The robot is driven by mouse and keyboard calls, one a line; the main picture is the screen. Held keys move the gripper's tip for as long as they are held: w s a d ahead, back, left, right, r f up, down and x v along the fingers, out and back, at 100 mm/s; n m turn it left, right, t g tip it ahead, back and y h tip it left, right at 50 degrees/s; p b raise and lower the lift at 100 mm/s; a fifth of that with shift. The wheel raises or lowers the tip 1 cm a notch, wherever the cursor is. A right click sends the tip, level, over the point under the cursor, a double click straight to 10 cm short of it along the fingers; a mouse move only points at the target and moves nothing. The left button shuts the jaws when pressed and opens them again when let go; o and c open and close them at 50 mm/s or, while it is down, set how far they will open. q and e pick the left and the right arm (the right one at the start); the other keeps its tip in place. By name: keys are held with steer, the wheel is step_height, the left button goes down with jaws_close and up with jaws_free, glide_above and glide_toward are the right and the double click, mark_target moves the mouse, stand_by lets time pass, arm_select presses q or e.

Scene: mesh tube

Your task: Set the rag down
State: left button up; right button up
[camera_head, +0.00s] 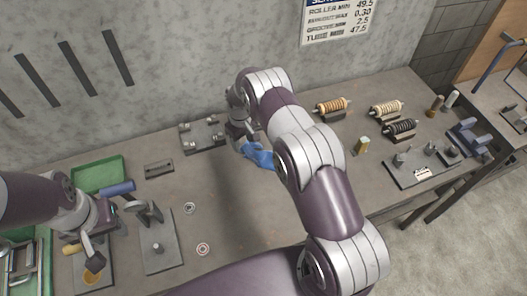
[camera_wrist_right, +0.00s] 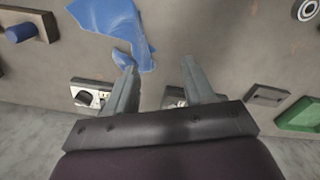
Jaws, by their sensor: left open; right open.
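The blue rag (camera_head: 258,155) lies crumpled on the grey bench, in the middle of the head view and partly behind my right arm. It also shows at the upper left of the right wrist view (camera_wrist_right: 115,22). My right gripper (camera_wrist_right: 158,65) is open, with nothing between its fingers. One finger overlaps a lower corner of the rag in the picture; I cannot tell whether they touch. In the head view the right gripper's fingers are mostly hidden beside the rag. My left gripper (camera_head: 104,238) is open at the lower left, far from the rag.
A grey fixture plate (camera_head: 203,134) stands behind the rag, near the wall. A green tray (camera_head: 98,174) and a dark fixture (camera_head: 160,246) are at left. Wound rollers (camera_head: 333,106) and a plate with blocks (camera_head: 424,168) are at right. The bench's front middle is mostly clear.

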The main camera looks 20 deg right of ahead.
mark_target(249, 154)
steer(key=shift+d+f, duration=0.1)
steer(key=shift+f, duration=0.05)
steer(key=c, duration=0.5)
steer(key=w+d, duration=0.1)
steer(key=w, duration=0.1)
steer(key=w+d, duration=0.1)
steer(key=d, duration=0.1)
steer(key=shift+w+f, duration=0.35)
jaws_close()
step_height(249, 154, down, 3)
steer(key=shift+s+a+r, duration=0.1)
steer(key=shift+r, duration=0.1)
step_height(249, 154, down, 7)
steer(key=b, duration=0.8)
steer(key=shift+r, duration=0.15)
